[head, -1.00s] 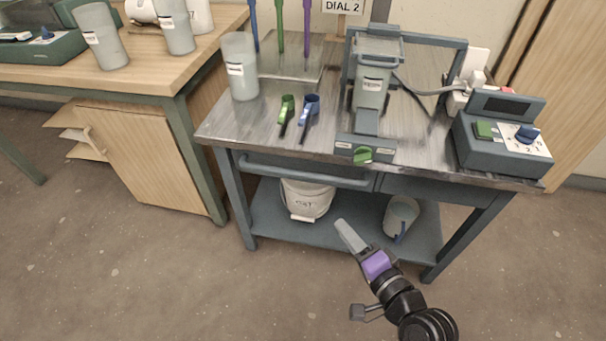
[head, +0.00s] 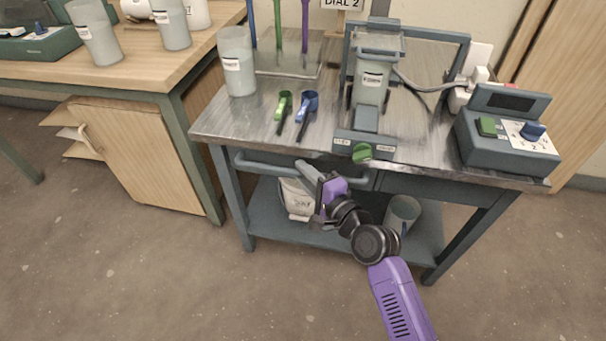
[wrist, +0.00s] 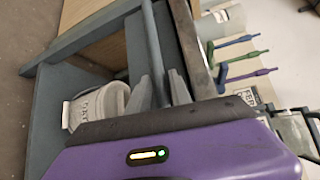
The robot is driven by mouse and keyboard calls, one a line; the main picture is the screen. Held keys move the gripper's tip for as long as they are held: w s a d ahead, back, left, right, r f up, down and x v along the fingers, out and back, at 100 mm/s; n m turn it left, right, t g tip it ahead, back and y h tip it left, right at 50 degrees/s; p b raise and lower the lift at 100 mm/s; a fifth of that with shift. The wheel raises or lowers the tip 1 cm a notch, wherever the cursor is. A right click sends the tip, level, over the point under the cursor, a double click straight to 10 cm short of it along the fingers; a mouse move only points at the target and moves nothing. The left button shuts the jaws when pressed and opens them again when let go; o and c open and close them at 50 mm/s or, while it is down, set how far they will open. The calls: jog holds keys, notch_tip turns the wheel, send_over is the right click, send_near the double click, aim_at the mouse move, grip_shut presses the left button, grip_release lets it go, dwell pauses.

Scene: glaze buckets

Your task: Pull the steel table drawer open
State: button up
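The steel table (head: 225,122) stands ahead, with its drawer under the top. The drawer looks shut, and its long grey bar handle (head: 262,167) runs along the front. My gripper (head: 308,172) is at the handle, right of its middle, and covers part of it in the head view. In the wrist view the handle bar (wrist: 152,45) runs down between the two grey fingers of my gripper (wrist: 162,88). The fingers stand apart, one on each side of the bar. Whether either finger touches the bar I cannot tell.
A white bucket (head: 297,200) and a grey bucket (head: 403,212) stand on the lower shelf (head: 262,218). Scoops, a cup and a dial box (head: 505,135) stand on the top. A wooden bench (head: 130,70) is at the left. The floor in front is clear.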

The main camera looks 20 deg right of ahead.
jog(key=shift+w, duration=0.25)
grip_shut()
jog(key=shift+f, duration=0.1)
dwell(1.2)
